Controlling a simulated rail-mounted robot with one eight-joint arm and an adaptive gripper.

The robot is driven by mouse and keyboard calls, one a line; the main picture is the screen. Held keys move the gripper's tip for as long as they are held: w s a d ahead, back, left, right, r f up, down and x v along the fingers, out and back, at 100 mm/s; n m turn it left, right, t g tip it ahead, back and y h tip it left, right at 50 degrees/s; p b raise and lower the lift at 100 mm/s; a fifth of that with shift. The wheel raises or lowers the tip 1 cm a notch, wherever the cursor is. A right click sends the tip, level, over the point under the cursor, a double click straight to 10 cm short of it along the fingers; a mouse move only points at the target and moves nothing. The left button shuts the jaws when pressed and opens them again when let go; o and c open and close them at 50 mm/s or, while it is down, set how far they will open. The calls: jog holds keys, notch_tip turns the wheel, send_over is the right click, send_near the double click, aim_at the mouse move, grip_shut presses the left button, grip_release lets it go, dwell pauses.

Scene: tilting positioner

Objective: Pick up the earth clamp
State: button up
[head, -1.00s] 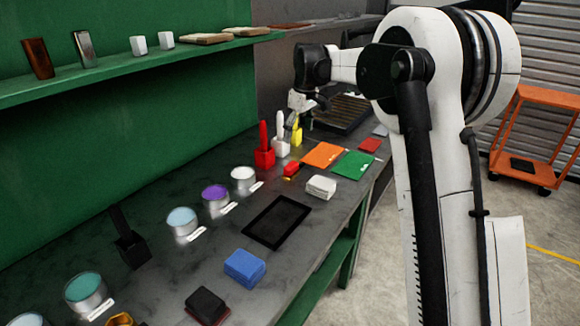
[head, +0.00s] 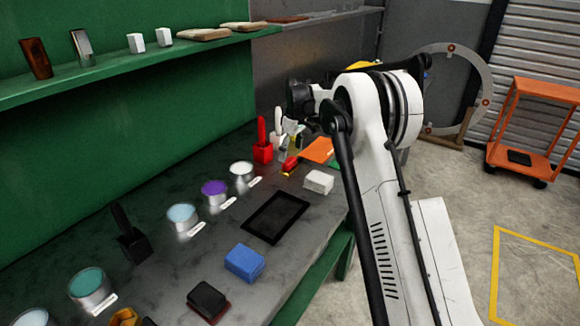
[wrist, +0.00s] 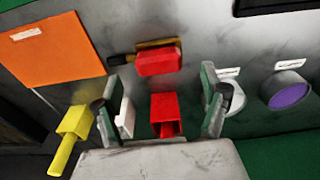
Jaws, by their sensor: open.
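My gripper (wrist: 158,98) is open and empty in the wrist view, its two fingers apart. In the head view my gripper (head: 292,128) hangs over the far part of the bench. I cannot tell for sure which object is the earth clamp. One candidate is a red piece with a brass-coloured part and a black end (wrist: 158,60), lying ahead of the fingers; it also shows in the head view (head: 290,166). Another is a golden piece (head: 123,317), cut off at the bottom edge of the head view.
A red upright holder (wrist: 166,112) shows between the fingers, with a white holder (wrist: 125,117) by the left finger and a yellow one (wrist: 72,125) further left. Paint tins (head: 214,193), a black tray (head: 276,217) and a blue block (head: 244,262) occupy the bench.

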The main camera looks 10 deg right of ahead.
aim_at(290, 160)
jog(key=shift+w+a+f+p, duration=0.1)
jog(key=shift+w+f+p, duration=0.1)
jog(key=shift+f, duration=1.3)
jog(key=shift+w+a+f+p, duration=0.1)
jog(key=shift+w+f, duration=0.05)
jog(key=shift+f, duration=1.35)
jog(key=c, duration=1.8)
jog(key=shift+r, duration=0.15)
